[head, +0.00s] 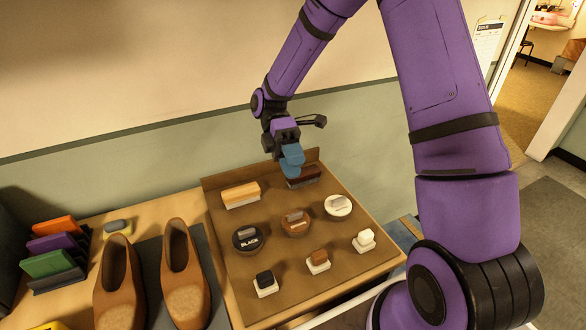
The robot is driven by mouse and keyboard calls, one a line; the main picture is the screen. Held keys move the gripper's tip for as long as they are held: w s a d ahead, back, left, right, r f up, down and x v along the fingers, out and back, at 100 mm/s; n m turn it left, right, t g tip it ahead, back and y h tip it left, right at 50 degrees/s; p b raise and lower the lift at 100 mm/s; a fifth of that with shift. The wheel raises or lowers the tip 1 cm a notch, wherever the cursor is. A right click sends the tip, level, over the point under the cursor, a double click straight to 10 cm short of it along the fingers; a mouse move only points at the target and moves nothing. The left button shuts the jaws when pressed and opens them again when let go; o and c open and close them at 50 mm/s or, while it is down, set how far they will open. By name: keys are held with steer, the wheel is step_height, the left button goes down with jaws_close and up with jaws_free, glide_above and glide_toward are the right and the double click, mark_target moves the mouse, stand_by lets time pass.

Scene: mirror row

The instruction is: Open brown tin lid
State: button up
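The brown tin (296,226) is a low round tin near the middle of a brown tray (222,222). Its brown lid appears to be on, with a small raised greyish tab on top. My gripper (291,165), with blue fingers pointing down, is above the back of the tray, behind the brown tin and apart from it. It hangs over or just in front of a dark brush (303,178). The fingers overlap from this angle, so I cannot tell whether they are open or shut. I see nothing clearly held.
A black tin (247,240) and a white tin (338,206) flank the brown one. A light wooden brush (241,194) lies behind; black (265,283), brown (318,261) and white (364,240) daubers stand in front. Brown shoes (184,278) are left of the tray.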

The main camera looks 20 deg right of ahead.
steer(key=shift+r, duration=0.8)
